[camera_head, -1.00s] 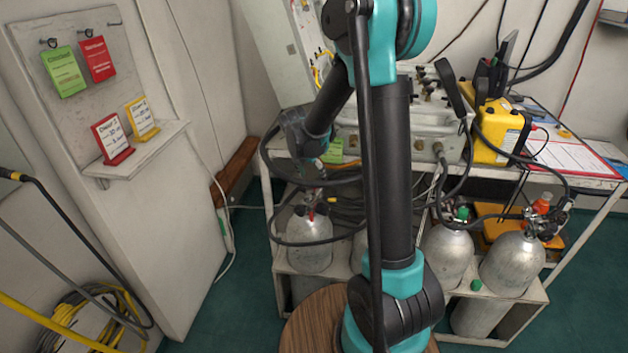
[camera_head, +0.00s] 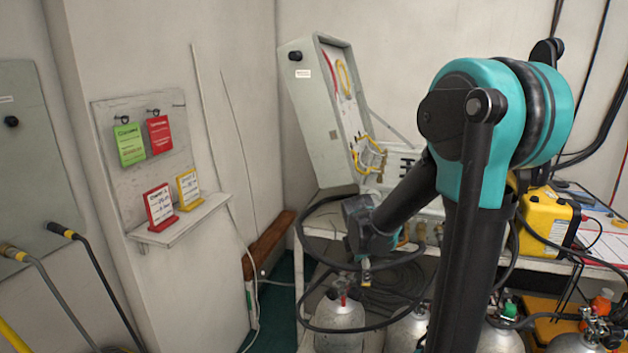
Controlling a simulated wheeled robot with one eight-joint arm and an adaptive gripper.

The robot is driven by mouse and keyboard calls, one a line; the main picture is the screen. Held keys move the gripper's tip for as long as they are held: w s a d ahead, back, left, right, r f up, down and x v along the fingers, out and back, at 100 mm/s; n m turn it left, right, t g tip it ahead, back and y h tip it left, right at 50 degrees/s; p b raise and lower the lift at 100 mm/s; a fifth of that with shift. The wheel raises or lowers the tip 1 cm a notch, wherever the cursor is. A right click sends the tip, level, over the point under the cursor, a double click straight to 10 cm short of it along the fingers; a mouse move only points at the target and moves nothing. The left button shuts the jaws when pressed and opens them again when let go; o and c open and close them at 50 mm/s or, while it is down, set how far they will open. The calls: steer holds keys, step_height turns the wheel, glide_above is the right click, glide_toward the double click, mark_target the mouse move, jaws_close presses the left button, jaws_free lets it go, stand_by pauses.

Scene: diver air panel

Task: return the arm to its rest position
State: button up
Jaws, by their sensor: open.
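My arm (camera_head: 465,190) rises at the right of centre, bends at a high teal elbow, and its forearm slopes down to the left. The wrist (camera_head: 367,225) hangs in front of the bench. My gripper (camera_head: 365,273) is small below the wrist, pointing down, open, with nothing seen held in it. Its fingers are partly hidden. It appears near the valve of a grey cylinder (camera_head: 340,318), but I cannot tell the gap. A black hose (camera_head: 303,235) loops around this area.
A bench (camera_head: 315,231) stands behind my arm, with a tilted grey panel box (camera_head: 318,120) and a yellow case (camera_head: 548,220). Several cylinders stand below. A wall shelf (camera_head: 180,222) holds red and yellow cards; green and red tags hang above. The left foreground has hoses.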

steer(key=s+d+f+m+y, duration=0.1)
steer(key=s+m, duration=0.8)
steer(key=m, duration=0.1)
steer(key=s+d+f+m, duration=0.1)
steer(key=s+d+m, duration=0.1)
steer(key=s+m, duration=0.7)
steer(key=shift+s+f+m+t+y, duration=0.25)
steer(key=shift+s+m+t+y, duration=0.1)
steer(key=shift+m+t+y, duration=0.05)
steer(key=shift+o, duration=0.2)
steer(key=shift+w, duration=0.1)
step_height(320, 180, up, 7)
steer(key=n+h, duration=0.3)
steer(key=n, duration=2.4)
glide_above(351, 270)
steer(key=s+a, duration=0.3)
steer(key=a, duration=0.1)
steer(key=shift+g, duration=0.5)
steer(key=x, duration=1.7)
steer(key=shift+w, duration=0.25)
steer(key=shift+r, duration=0.1)
jaws_close()
